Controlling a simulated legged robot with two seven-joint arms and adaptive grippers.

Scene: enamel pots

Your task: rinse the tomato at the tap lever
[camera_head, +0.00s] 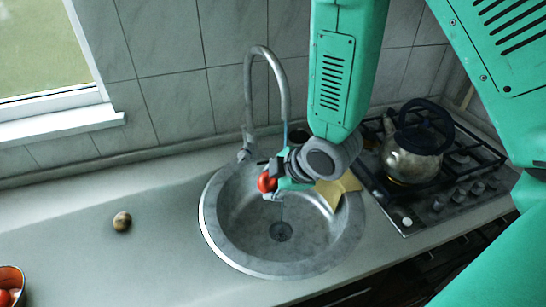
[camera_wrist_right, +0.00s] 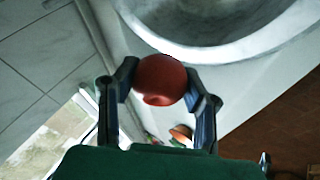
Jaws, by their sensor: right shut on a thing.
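The red tomato (camera_head: 267,182) is held by my right gripper (camera_head: 280,177) over the sink (camera_head: 212,222), below the tap (camera_head: 249,85). In the right wrist view the tomato (camera_wrist_right: 160,78) sits between the two dark fingers of my right gripper (camera_wrist_right: 161,80), with the sink rim (camera_wrist_right: 180,52) beyond. The tap lever (camera_head: 245,152) is at the foot of the tap, left of the gripper. A thin pale blue streak, apparently water, runs down from the spout beside the gripper. My left gripper is out of view.
A yellow cloth or sponge (camera_head: 338,188) lies at the sink's right side. A kettle (camera_head: 412,160) stands on the hob (camera_head: 385,190) at right. A small round brown thing (camera_head: 122,221) is on the left counter. A bowl (camera_head: 12,280) with red items is at the lower left.

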